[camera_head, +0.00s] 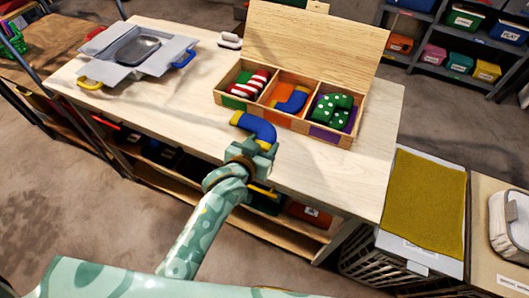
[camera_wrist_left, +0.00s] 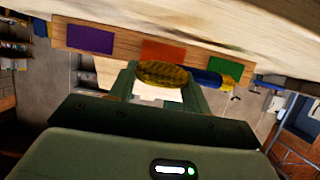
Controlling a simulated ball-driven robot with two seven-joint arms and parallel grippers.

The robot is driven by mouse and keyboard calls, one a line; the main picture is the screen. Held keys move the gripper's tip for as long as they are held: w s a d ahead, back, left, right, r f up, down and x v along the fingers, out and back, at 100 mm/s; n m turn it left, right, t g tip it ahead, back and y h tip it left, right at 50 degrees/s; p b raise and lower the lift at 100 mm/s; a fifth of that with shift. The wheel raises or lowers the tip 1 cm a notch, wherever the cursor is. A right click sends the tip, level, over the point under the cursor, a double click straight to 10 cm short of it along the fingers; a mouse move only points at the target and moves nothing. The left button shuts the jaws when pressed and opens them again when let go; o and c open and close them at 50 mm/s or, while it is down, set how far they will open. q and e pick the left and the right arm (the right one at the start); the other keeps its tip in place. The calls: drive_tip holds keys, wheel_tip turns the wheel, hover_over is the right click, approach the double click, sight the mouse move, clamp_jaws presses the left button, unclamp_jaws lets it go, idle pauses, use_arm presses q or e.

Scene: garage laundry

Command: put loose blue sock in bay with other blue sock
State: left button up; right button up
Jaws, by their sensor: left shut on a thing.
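The loose blue sock (camera_head: 258,127), with yellow ends, is just in front of the open three-bay wooden box (camera_head: 338,132). My left gripper (camera_head: 259,147) is shut on its near yellow end. In the left wrist view the yellow end of the sock (camera_wrist_left: 163,73) lies between the fingers, with the blue part to the right. The other blue sock (camera_head: 296,99) lies in the middle bay, marked orange. Red-and-white striped socks (camera_head: 250,84) fill the left bay, and green dotted socks (camera_head: 334,107) fill the right bay. My right gripper is out of view.
The box's wooden lid (camera_head: 318,45) stands raised behind it. A basket with a mustard cloth (camera_head: 425,200) stands right of the table. The table's front left is clear.

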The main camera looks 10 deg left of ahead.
use_arm(q)
drive_tip(key=shift+w+d+f, duration=0.2)
drive_tip(key=shift+w+f, duration=0.2)
drive_tip(key=shift+f, duration=0.15)
wheel_tip(320, 180, down, 3)
drive_tip(key=shift+w+f+b, duration=0.1)
drive_tip(key=shift+f+b, duration=0.1)
drive_tip(key=shift+b, duration=0.9)
drive_tip(key=shift+r, duration=0.15)
drive_tip(key=o, duration=1)
drive_tip(key=shift+c, duration=0.2)
